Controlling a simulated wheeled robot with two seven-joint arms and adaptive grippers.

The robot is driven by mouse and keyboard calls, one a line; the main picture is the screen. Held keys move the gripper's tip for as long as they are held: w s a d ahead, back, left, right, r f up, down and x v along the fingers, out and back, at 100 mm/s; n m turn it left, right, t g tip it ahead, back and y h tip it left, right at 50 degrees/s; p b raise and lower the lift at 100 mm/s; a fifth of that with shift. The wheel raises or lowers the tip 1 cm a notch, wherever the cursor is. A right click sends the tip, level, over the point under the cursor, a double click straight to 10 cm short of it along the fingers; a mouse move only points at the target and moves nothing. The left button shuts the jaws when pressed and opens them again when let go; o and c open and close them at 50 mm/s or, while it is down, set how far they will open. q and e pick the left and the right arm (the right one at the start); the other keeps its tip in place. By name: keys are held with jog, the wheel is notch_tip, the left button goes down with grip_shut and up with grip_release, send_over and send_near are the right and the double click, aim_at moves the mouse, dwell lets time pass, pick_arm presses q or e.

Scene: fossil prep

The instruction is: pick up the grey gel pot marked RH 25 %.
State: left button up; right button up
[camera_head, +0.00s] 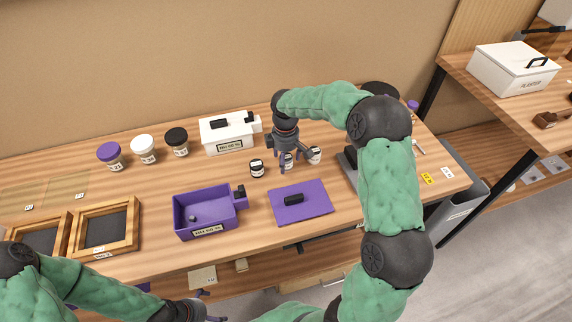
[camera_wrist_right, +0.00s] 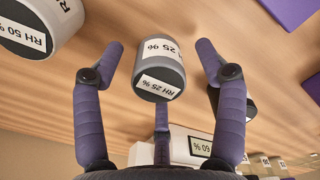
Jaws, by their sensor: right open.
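The grey gel pot (camera_wrist_right: 159,66) marked RH 25 % shows in the wrist view, with grey lid and white label, on the wooden bench. My right gripper (camera_wrist_right: 161,52) is open, with a purple finger on either side of the pot and a visible gap at each side. A third finger shows below it in that view. In the head view my right gripper (camera_head: 291,153) is over the middle of three small pots and partly hides the grey pot (camera_head: 287,163). My left gripper (camera_head: 208,306) is at the bottom edge, far from the pots; its opening is unclear.
A black-lidded pot (camera_head: 256,169) stands left of the grey one, and a white pot marked RH 50 % (camera_wrist_right: 38,22) stands on its other side. A white box (camera_head: 228,142) and purple box (camera_head: 180,222) stand left.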

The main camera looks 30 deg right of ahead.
jog(key=c, duration=1.2)
jog(key=shift+c, duration=0.2)
